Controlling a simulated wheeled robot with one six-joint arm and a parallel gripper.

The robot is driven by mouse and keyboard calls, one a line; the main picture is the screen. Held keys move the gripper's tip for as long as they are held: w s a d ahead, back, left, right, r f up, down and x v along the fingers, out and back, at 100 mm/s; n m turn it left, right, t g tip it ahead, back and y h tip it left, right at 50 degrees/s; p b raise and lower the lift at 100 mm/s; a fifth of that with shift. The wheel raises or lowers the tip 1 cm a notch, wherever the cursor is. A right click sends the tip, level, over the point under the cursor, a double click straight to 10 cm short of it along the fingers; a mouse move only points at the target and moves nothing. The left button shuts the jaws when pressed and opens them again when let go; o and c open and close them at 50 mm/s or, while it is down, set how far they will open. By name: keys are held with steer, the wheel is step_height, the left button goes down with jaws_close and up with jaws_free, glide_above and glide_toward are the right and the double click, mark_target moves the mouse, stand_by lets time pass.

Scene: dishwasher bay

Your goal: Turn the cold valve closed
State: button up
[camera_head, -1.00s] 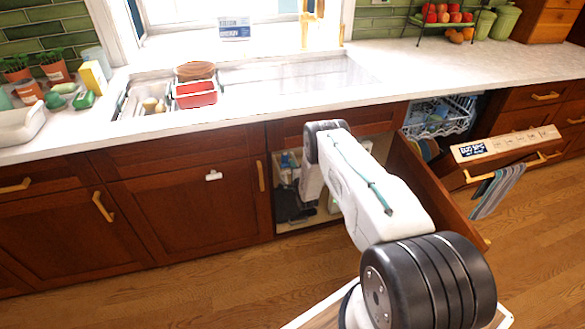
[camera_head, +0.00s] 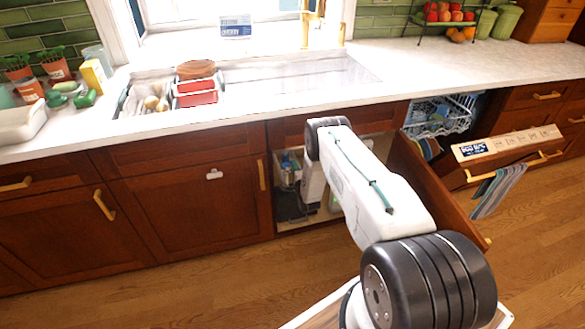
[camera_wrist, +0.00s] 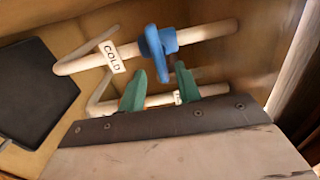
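The cold valve has a blue handle (camera_wrist: 155,50) on a pale pipe (camera_wrist: 85,63) that carries a white "COLD" tag (camera_wrist: 111,56). My gripper (camera_wrist: 160,70) shows two green fingers, spread apart with nothing held between them. The lower end of the blue handle reaches towards the gap between the fingertips. I cannot tell whether either finger touches it. In the head view my arm reaches into the open cabinet under the sink, and the valve and fingers are hidden there.
A second pale pipe (camera_wrist: 213,89) runs below, partly behind the fingers, with a small tag (camera_wrist: 178,97). A dark panel (camera_wrist: 36,92) is at the left of the wrist view. The open cabinet door (camera_head: 432,190) stands right of my arm. The dishwasher door (camera_head: 505,150) is partly open.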

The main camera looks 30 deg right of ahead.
steer(key=v, duration=0.6)
stand_by(0.4)
